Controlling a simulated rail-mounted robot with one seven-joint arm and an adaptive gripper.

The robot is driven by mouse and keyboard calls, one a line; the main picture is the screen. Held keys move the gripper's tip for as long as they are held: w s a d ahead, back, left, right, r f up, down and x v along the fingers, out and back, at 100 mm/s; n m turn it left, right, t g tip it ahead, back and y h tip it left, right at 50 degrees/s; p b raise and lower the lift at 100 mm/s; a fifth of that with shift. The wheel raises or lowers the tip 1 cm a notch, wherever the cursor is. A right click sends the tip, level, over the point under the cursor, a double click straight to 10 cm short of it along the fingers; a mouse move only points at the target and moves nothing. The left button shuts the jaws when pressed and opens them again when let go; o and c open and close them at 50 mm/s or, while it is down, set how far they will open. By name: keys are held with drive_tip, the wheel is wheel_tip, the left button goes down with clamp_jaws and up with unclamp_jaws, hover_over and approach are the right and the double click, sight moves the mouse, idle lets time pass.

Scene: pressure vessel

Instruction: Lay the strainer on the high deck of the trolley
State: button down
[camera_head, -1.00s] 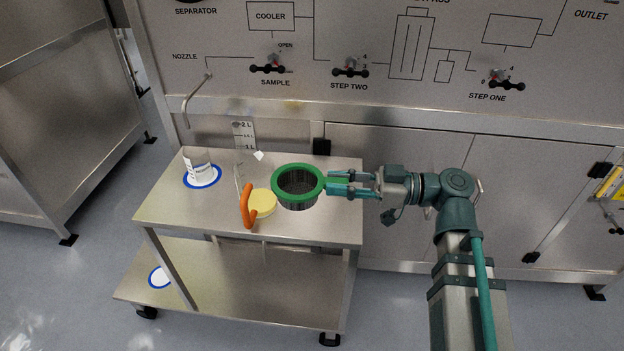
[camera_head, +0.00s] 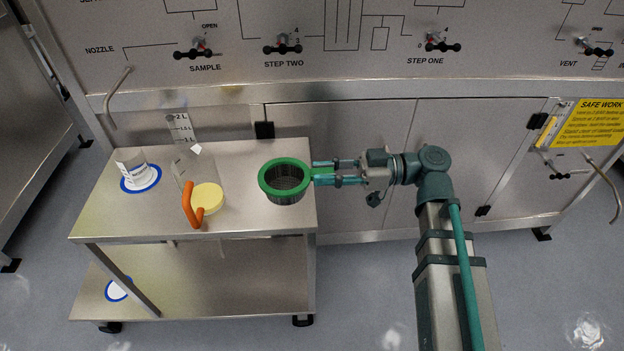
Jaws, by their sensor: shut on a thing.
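The strainer (camera_head: 285,182) is a dark mesh basket with a thick green rim and a short green handle tab on its right. It is over the right part of the trolley's high deck (camera_head: 250,219); I cannot tell whether its base touches the deck. My gripper (camera_head: 322,173) comes in from the right and is shut on the strainer's green handle. The strainer looks roughly level, with its opening facing up. Its underside is hidden.
On the high deck stand a white labelled cup (camera_head: 131,163) on a blue-ringed disc, a yellow round thing (camera_head: 208,195) with an orange handle (camera_head: 190,204), and a clear measuring jug (camera_head: 182,130) at the back. A nozzle (camera_head: 116,92) hangs from the panel. The low deck (camera_head: 215,280) is mostly bare.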

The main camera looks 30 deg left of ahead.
drive_tip(key=w+a+f, duration=0.5)
drive_tip(key=f, duration=0.5)
drive_tip(key=shift+w+p, duration=0.2)
drive_tip(key=shift+p, duration=0.1)
drive_tip(key=shift+f+b, duration=0.25)
drive_tip(key=shift+b, duration=0.05)
drive_tip(key=c, duration=1)
unclamp_jaws()
drive_tip(key=shift+r, duration=0.15)
